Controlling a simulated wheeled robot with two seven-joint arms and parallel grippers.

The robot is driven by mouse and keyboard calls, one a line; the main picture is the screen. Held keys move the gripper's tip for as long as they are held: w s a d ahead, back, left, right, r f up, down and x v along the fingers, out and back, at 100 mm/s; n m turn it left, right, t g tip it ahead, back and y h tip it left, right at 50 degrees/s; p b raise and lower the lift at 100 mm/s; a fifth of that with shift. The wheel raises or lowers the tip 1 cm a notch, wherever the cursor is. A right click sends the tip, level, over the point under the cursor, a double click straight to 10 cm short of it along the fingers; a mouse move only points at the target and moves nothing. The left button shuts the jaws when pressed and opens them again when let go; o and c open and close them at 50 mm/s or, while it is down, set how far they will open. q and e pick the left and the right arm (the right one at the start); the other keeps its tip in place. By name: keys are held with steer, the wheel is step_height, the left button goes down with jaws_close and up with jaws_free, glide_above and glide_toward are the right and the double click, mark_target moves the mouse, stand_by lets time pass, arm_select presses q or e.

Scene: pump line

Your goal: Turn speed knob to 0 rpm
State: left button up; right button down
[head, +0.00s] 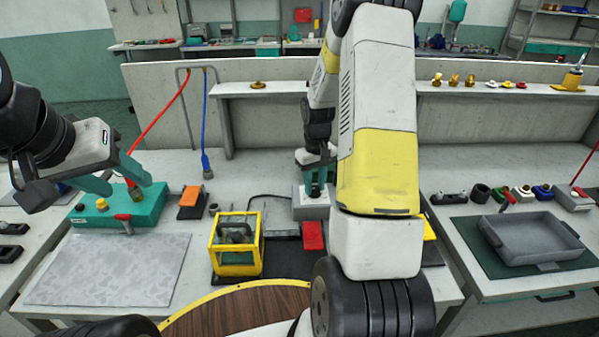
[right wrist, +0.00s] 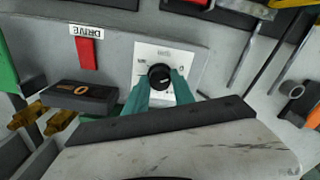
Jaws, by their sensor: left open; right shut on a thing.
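The speed knob (right wrist: 160,75) is a round black knob on a white square dial plate (right wrist: 152,55) in the right wrist view. A light pointer mark shows on it, but the dial figures are too small to read. My right gripper (right wrist: 161,84) is shut on the knob, one teal finger on each side. In the head view the right gripper (head: 315,183) reaches down to a grey control box (head: 308,207) behind my forearm. My left gripper (head: 117,178) is open and empty, above a teal box (head: 120,210) with a yellow knob.
A yellow-framed guard (head: 236,245) and a red block (head: 313,236) stand in front of the control box. A red switch (right wrist: 87,53) below a DRIVE label is beside the dial. A grey tray (head: 530,240) sits at right.

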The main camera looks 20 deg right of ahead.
mark_target(315, 187)
steer(key=shift+r, duration=0.1)
steer(key=c, duration=1.1)
jaws_free()
steer(key=shift+o, duration=0.2)
step_height(315, 187, up, 7)
steer(key=shift+r, duration=0.35)
